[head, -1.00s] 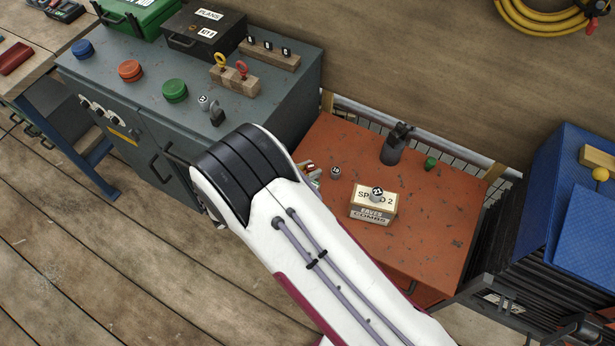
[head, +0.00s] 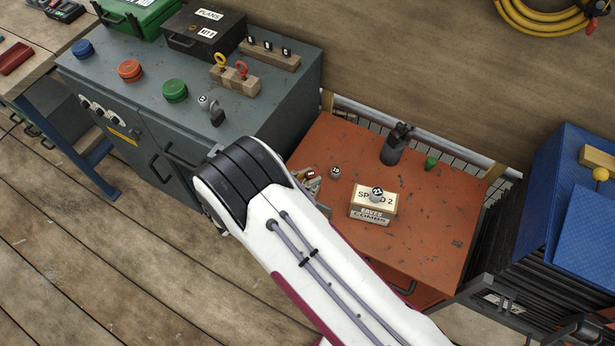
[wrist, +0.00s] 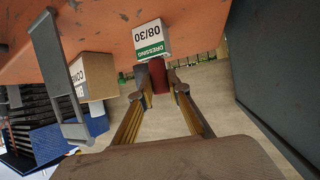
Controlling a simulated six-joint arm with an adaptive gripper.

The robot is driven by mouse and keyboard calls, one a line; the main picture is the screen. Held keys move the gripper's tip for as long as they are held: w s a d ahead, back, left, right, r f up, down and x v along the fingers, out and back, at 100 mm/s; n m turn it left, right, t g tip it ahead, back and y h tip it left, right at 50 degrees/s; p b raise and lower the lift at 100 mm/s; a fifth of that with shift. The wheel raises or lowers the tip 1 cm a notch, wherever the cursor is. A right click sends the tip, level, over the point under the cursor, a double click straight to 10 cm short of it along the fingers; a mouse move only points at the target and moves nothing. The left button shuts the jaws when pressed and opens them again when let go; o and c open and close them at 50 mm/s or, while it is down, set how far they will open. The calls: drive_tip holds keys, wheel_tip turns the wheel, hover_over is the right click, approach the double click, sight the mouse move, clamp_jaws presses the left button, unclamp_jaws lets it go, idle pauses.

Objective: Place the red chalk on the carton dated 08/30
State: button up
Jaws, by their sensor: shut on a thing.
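The red chalk (wrist: 157,74) is between the fingertips of my gripper (wrist: 160,90) in the wrist view, and the gripper is shut on it. In the head view my arm hides most of the gripper, the chalk and this carton.
A small weight (head: 335,172), a dark holder (head: 392,150) and a green piece (head: 431,163) stand nearby. The cabinet top's right part is free.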

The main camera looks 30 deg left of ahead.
drive_tip(key=shift+f, duration=0.15)
drive_tip(key=o, duration=0.9)
drive_tip(key=shift+s+r, duration=0.1)
drive_tip(key=shift+r, duration=0.15)
drive_tip(key=v, duration=1.1)
drive_tip(key=shift+s+a, duration=0.15)
drive_tip(key=shift+s, duration=0.2)
drive_tip(key=shift+w+r, duration=0.1)
drive_tip(key=shift+r, duration=0.05)
